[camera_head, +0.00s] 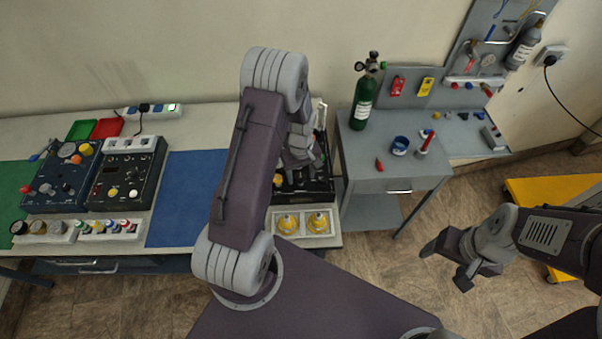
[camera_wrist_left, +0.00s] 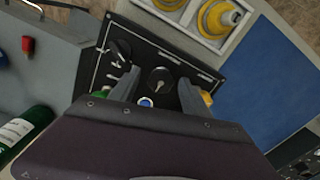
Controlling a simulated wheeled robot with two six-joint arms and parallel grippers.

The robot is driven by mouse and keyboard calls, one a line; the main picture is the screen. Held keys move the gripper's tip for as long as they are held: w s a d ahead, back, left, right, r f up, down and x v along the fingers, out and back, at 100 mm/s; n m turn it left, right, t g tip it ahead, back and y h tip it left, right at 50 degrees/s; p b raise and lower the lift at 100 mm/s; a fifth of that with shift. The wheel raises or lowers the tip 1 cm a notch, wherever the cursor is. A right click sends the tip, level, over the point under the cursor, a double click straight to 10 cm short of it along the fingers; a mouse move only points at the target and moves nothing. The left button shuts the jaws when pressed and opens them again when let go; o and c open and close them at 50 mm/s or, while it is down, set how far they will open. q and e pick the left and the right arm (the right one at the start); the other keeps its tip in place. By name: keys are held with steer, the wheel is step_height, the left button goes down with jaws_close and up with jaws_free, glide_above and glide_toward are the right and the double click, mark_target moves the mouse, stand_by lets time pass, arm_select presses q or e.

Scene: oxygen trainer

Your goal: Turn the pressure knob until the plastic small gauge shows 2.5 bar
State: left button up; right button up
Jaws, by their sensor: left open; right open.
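A black trainer panel (camera_head: 318,188) stands on the bench behind my left arm, which hides part of it. In the left wrist view the panel (camera_wrist_left: 90,75) carries a round dark dial or knob (camera_wrist_left: 160,82) with a pale pointer and another black round part (camera_wrist_left: 121,48) with a silver piece. I cannot tell which is the pressure knob or the small gauge; no reading is legible. My left gripper (camera_head: 296,160) is open, its fingers (camera_wrist_left: 158,78) on either side of the round dark part; contact cannot be told. My right gripper (camera_head: 455,262) is open and empty over the floor.
A white tray with yellow fittings (camera_head: 302,222) lies at the panel's front. A blue mat (camera_head: 186,200) and two control boxes (camera_head: 62,178) (camera_head: 127,172) are to the left. A green cylinder (camera_head: 363,103) stands on the grey side table (camera_head: 405,183).

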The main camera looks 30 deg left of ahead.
arm_select(q)
steer(key=shift+s, duration=0.15)
steer(key=shift+c, duration=1.2)
jaws_close()
steer(key=shift+m, duration=0.3)
steer(key=m, duration=0.4)
steer(key=shift+a+m, duration=0.1)
steer(key=shift+m, duration=2)
steer(key=shift+o, duration=1.2)
jaws_free()
